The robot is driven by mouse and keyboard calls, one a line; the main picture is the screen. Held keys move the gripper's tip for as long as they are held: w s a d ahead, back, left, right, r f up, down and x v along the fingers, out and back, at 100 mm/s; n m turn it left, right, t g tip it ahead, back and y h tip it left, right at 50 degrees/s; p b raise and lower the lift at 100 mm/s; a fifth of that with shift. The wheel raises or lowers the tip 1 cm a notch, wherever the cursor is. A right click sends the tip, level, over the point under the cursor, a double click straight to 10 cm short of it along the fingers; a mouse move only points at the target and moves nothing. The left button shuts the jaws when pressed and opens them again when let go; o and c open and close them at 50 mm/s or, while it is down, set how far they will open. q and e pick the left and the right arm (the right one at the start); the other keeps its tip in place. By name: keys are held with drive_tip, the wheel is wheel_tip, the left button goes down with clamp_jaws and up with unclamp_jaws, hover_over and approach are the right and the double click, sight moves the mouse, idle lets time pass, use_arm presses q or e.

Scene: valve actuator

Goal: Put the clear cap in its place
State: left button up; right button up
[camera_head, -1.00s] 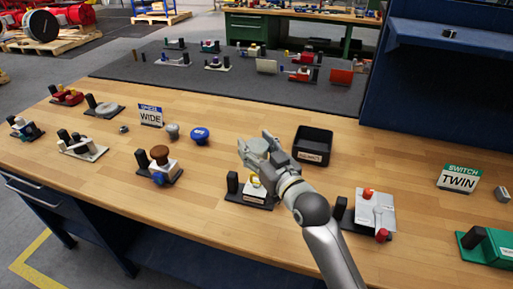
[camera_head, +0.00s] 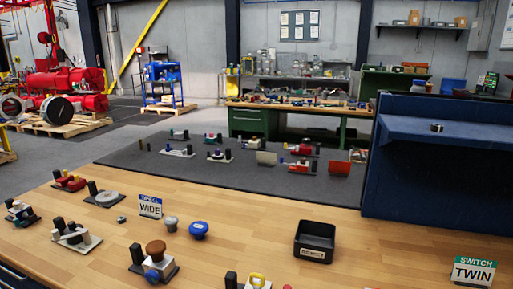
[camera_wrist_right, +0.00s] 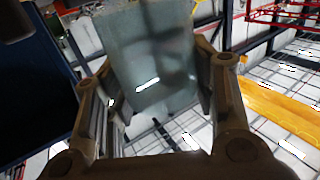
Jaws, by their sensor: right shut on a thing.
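The clear cap (camera_wrist_right: 150,40) is a see-through, greyish box-like piece in the right wrist view. My right gripper (camera_wrist_right: 158,85) is shut on it, with one finger on each side. The cap stands out beyond the fingers, and ceiling and beams show around it, so it is held up in the air. Neither gripper shows in the head view. A fixture with a yellow part (camera_head: 257,280) is cut off by the bottom edge of the head view.
A black bin (camera_head: 315,242) stands on the wooden bench. A fixture with a brown knob and blue button (camera_head: 155,260), a grey knob (camera_head: 171,224) and a blue button (camera_head: 199,230) are left of it. A blue shelf unit (camera_head: 420,170) rises behind on the right. Bare wood lies between.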

drive_tip(key=s+d+m+h, duration=0.2)
drive_tip(key=s+d+h, duration=0.1)
drive_tip(key=s+d, duration=0.5)
drive_tip(key=shift+s+h, duration=0.4)
drive_tip(key=shift+s, duration=0.75)
drive_tip(key=shift+f, duration=0.1)
drive_tip(key=w+a+r+n+g+y, duration=0.2)
drive_tip(key=a+n+y, duration=0.4)
drive_tip(key=a+y, duration=0.3)
drive_tip(key=w+g+y, duration=0.1)
drive_tip(key=w, duration=0.1)
drive_tip(key=shift+w+a+r+n+y, duration=0.25)
drive_tip(key=shift+w+r+n+y, duration=0.05)
drive_tip(key=shift+r+n, duration=0.1)
drive_tip(key=shift+w+a+r+n+g+y, duration=0.3)
drive_tip(key=shift+w+a+n+g+y, duration=0.15)
drive_tip(key=shift+a+n+g+y, duration=0.45)
drive_tip(key=shift+w+a+r+n+g+y, duration=0.25)
drive_tip(key=shift+w+a+n+g+y, duration=0.4)
drive_tip(key=shift+a, duration=0.4)
drive_tip(key=shift+w+a+r+n+g+y, duration=0.3)
drive_tip(key=shift+a+n+g+y, duration=0.35)
drive_tip(key=shift+a+g, duration=0.25)
drive_tip(key=shift+w+a+r+n+g+y, duration=0.15)
drive_tip(key=shift+a+n+g+y, duration=0.1)
drive_tip(key=shift+a+g, duration=0.15)
drive_tip(key=shift+w+a+r+n+g+y, duration=0.1)
drive_tip(key=shift+a+n+g+y, duration=0.15)
drive_tip(key=shift+a+g, duration=0.15)
